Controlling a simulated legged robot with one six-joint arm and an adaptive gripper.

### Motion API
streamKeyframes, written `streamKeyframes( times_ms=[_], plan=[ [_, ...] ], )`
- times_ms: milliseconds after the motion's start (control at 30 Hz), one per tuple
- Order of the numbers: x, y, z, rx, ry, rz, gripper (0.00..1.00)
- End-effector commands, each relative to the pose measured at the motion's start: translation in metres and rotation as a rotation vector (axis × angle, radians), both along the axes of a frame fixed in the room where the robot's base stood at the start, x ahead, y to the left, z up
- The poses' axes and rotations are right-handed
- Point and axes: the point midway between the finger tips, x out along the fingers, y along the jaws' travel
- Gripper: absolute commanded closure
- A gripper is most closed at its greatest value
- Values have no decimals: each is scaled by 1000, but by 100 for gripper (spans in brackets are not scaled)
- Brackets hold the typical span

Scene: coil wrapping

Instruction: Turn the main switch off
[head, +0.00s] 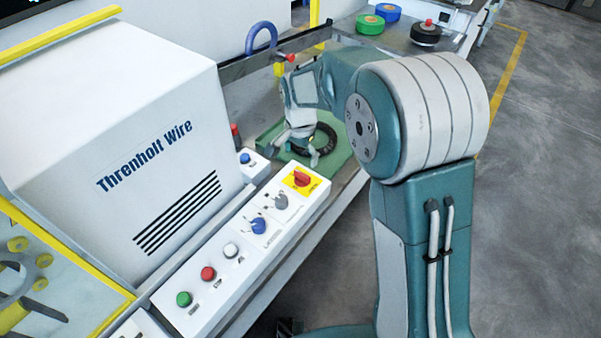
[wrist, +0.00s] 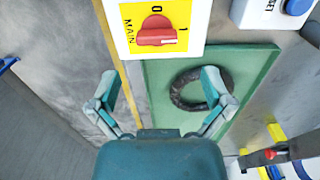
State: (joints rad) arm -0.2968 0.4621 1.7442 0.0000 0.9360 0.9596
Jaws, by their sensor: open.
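The main switch (head: 301,180) is a red knob on a yellow plate at the far end of the white control panel. In the wrist view the main switch (wrist: 157,32) is at the top, with "MAIN", "0" and "1" printed around it. Its handle lies crosswise there, its right end near the "1" side. My gripper (head: 298,146) is open and empty, just beyond the panel's end, over the green plate. In the wrist view my gripper (wrist: 158,78) has its fingers spread wide, with the switch ahead between them and not touched.
A dark coil (head: 318,145) lies on the green plate (head: 336,165) beneath my gripper. The panel also bears a blue selector (head: 258,226), a grey selector (head: 281,202) and several buttons. A blue button box (head: 247,165) and the large white machine (head: 110,130) stand left.

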Motion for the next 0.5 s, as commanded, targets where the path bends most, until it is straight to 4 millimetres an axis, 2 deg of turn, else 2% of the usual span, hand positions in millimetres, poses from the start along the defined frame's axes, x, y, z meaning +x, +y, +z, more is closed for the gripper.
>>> streamKeyframes(
  times_ms=[100,300,500],
  plan=[
    [-1,-2,-24,0,5,-1,0],
    [0,-3,-56,2,4,-1,0],
    [0,-1,-70,1,1,0,0]
  ],
)
